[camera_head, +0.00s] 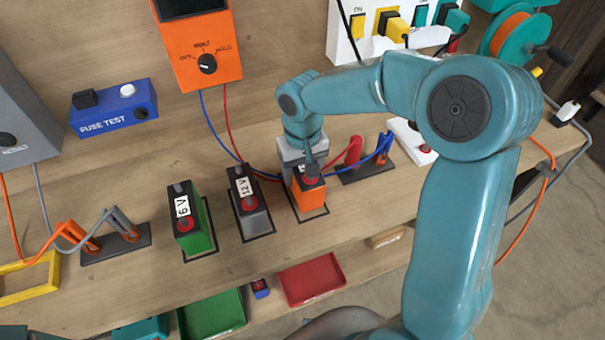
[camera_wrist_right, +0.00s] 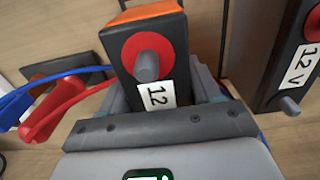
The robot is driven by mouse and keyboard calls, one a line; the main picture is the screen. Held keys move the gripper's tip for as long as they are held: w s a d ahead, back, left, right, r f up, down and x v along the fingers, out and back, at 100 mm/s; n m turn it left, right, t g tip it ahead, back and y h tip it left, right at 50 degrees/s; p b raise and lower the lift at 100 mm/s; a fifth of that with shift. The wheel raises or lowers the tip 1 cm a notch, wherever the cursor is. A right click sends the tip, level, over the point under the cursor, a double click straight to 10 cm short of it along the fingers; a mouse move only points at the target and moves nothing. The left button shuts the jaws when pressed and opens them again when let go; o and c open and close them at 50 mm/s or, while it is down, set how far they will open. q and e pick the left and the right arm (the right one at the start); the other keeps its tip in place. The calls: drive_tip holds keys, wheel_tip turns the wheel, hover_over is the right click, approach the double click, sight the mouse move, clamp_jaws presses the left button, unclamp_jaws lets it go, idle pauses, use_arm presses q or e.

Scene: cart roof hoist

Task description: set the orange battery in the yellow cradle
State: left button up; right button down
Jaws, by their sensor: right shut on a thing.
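The orange battery (camera_head: 309,197), with a dark top, stands upright at its black-outlined spot on the bench. It also shows in the right wrist view (camera_wrist_right: 148,12), with a red ring, a grey post and a label reading 12. My right gripper (camera_head: 306,170) reaches down from above and is shut on the orange battery, a finger on either side. Whether the battery's base touches the bench is hard to tell. A yellow frame, the cradle (camera_head: 28,294), lies at the far left of the bench, cut by the picture edge. My left gripper is not in view.
A grey 12 V battery (camera_head: 252,215) and a green 6 V battery (camera_head: 192,232) stand left of the orange one. Clamp stands flank them, left (camera_head: 115,248) and right (camera_head: 366,172). A blue fuse tester (camera_head: 114,108) and orange meter (camera_head: 203,50) are behind.

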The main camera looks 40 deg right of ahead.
wheel_tip(320, 180, up, 18)
drive_tip(key=shift+p, duration=0.45)
